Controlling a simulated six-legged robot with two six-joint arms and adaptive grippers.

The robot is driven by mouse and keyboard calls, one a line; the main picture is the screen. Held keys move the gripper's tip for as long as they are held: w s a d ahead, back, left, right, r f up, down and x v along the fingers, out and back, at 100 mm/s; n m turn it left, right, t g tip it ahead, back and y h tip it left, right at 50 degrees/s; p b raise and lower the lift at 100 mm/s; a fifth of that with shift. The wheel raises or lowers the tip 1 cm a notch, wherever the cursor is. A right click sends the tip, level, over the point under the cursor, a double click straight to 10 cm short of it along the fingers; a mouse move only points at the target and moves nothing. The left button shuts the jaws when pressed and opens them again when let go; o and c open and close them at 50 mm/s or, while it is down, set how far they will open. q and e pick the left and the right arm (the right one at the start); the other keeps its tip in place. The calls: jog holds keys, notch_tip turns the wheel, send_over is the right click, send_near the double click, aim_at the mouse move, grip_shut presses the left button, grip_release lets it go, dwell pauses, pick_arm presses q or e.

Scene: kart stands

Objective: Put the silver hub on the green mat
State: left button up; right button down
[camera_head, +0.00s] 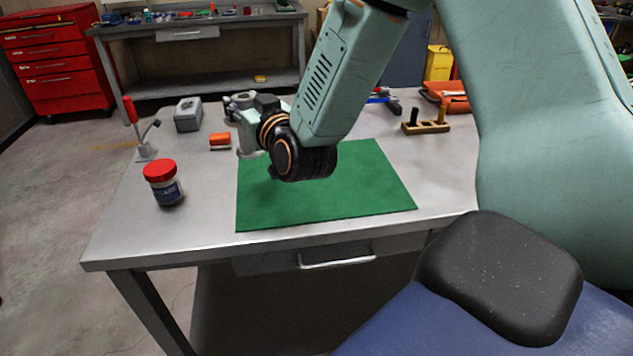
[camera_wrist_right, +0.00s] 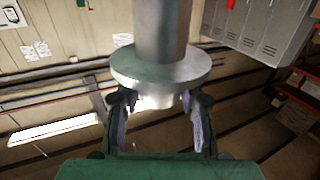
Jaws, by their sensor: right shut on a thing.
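The silver hub (camera_wrist_right: 160,62) is a round flange with a thick cylinder, held between the two fingers of my right gripper (camera_wrist_right: 158,115) in the right wrist view. In the head view the hub (camera_head: 247,138) shows as a pale grey shape at the far left corner of the green mat (camera_head: 330,195), partly hidden by my right wrist. My right gripper (camera_head: 240,104) is small there and partly covered. I cannot tell whether the hub touches the mat. The mat lies flat on the grey workbench and its visible part is bare. My left gripper is out of view.
A red-lidded jar (camera_head: 164,184) stands left of the mat. An orange cylinder (camera_head: 220,141), a grey box (camera_head: 188,115) and a red-handled clamp (camera_head: 138,128) are farther back. A wooden block with pegs (camera_head: 426,127) is at the right. The bench's front left (camera_head: 135,240) is clear.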

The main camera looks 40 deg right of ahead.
jog(key=shift+d+m+h, duration=0.4)
jog(key=shift+d+h, duration=0.1)
jog(key=shift+d, duration=0.2)
jog(key=shift+f+h, duration=0.15)
jog(key=shift+h, duration=0.15)
jog(key=f+b, duration=0.1)
jog(key=f, duration=0.2)
jog(key=d+f+b, duration=0.1)
jog(key=f, duration=0.2)
jog(key=shift+d+f, duration=0.15)
jog(key=shift+f, duration=0.1)
jog(key=f+b, duration=0.1)
jog(key=f, duration=0.2)
jog(key=shift+s, duration=0.2)
jog(key=shift+a+f, duration=0.2)
jog(key=shift+f, duration=0.05)
jog(key=c, duration=1.3)
grip_release()
jog(key=shift+d+f, duration=0.1)
jog(key=o, duration=0.5)
jog(key=shift+w+d+f, duration=0.1)
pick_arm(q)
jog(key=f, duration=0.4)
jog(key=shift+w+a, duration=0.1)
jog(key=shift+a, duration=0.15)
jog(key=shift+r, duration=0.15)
pick_arm(e)
jog(key=shift+r, duration=0.2)
